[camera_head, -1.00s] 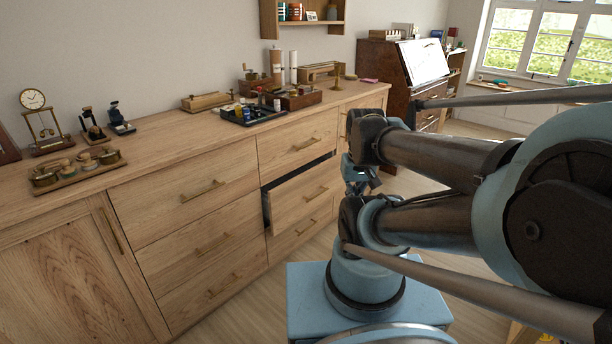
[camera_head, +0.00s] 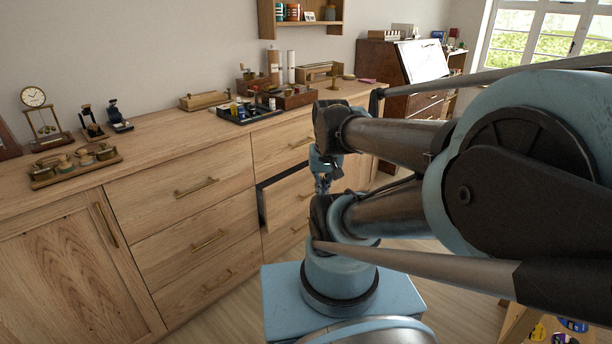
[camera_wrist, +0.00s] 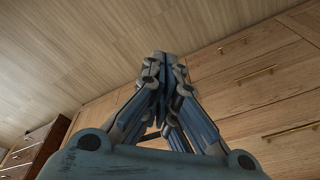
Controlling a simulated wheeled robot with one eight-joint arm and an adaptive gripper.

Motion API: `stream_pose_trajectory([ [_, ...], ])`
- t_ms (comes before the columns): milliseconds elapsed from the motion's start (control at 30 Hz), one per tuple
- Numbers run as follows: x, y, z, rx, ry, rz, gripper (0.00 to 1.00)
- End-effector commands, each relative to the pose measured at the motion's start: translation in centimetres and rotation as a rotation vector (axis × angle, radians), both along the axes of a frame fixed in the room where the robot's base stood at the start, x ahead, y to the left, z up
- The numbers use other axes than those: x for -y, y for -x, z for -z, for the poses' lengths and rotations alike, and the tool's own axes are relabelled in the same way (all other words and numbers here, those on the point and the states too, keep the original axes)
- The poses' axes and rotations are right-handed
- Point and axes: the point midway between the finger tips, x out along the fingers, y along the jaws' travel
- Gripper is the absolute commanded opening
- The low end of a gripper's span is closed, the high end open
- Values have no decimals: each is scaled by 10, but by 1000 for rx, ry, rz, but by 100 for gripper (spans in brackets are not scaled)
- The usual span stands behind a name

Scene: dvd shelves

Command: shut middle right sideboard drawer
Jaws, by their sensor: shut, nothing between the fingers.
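The middle right drawer (camera_head: 284,203) of the wooden sideboard stands partly pulled out in the head view, with a dark gap along its top and left side. My arm hides its right part. My gripper (camera_head: 322,188) hangs in front of that drawer in the head view, its tips hard to make out. In the wrist view my gripper (camera_wrist: 164,62) is shut, its blue-grey fingers together and empty. Whether it touches the drawer front cannot be told.
The sideboard top (camera_head: 160,148) carries a clock (camera_head: 40,108), a black tray (camera_head: 248,113) and other small items. The drawers left of the open one look closed. A dark brown bureau (camera_head: 385,68) stands beyond. Bare floor (camera_wrist: 80,50) shows in the wrist view.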

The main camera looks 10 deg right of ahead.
Motion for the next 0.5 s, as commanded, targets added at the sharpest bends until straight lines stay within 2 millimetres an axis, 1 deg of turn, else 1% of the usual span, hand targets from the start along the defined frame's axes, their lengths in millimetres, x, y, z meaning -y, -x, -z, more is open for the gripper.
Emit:
stream_pose_trajectory([
  [33,0,-10,-5,1,-16,55,0],
  [200,1,-46,-19,0,-86,286,0],
  [267,1,-59,-22,-1,-110,367,0],
  [500,6,-115,-29,-12,-210,690,0],
])
